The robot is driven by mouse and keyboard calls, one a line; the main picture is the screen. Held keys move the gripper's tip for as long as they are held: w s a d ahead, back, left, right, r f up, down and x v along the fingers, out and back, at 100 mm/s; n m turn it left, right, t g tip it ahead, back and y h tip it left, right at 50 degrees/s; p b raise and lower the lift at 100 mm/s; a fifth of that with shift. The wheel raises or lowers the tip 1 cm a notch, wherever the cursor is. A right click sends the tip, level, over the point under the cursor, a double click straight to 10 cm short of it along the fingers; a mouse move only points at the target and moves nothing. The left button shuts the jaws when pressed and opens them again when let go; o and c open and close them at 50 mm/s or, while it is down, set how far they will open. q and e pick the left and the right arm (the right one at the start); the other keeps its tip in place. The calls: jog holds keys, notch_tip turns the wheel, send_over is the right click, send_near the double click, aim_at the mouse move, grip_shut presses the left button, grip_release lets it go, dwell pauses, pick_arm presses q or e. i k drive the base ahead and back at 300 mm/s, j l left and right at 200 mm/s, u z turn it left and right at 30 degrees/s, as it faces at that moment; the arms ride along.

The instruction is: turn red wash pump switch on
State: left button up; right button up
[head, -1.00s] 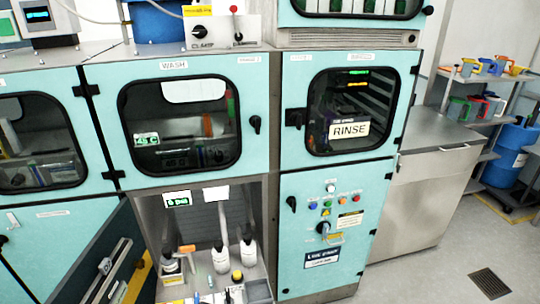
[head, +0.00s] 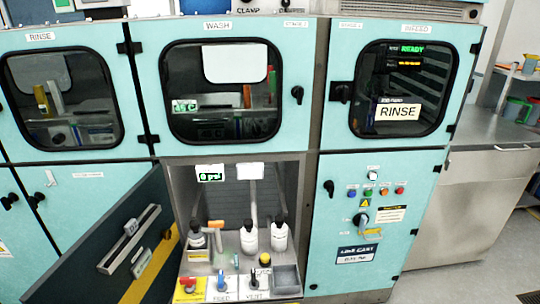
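A small red switch (head: 189,283) sits on a yellow plate at the front left of the open bay under the WASH window. Its label is too small to read, and I cannot tell its position. To its right are a blue-handled switch (head: 221,281) marked FEED and a dark-handled switch (head: 254,279) that seems marked VENT. Neither of my grippers is in view.
Several white bottles (head: 249,238) stand in the bay behind the switches, with a yellow knob (head: 265,260) and a grey tray (head: 286,279) at right. An open dark door (head: 105,245) juts out at left. A control panel (head: 372,225) is on the right.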

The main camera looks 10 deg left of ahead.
aim_at(188, 281)
jog(key=i+l+u, duration=0.1)
jog(key=u, duration=0.8)
jog(key=i+l, duration=0.05)
